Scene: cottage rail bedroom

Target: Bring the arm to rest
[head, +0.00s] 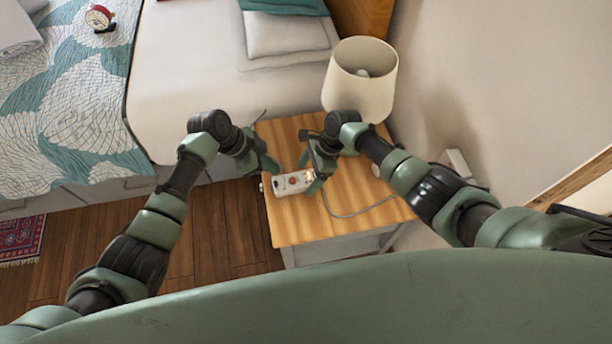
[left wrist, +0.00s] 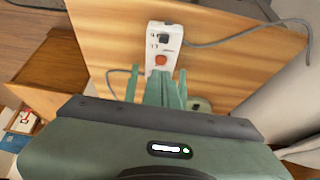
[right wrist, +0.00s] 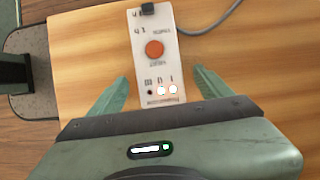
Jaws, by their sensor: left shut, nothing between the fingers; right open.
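A white control box (head: 293,182) with an orange-red button lies on the wooden nightstand (head: 345,225). In the right wrist view the box (right wrist: 153,50) has a black plug at its far end and small lights glowing near its close end. My right gripper (head: 309,172) is open over the right end of the box; in its wrist view (right wrist: 160,88) the fingers stand either side of it, with nothing gripped. My left gripper (head: 268,164) is shut and empty beside the box's left end. The box also shows beyond its fingers in the left wrist view (left wrist: 163,45).
A cream lamp (head: 360,80) stands at the back of the nightstand, close to my right arm. A grey cable (head: 345,214) curves over the top. The wall is at the right.

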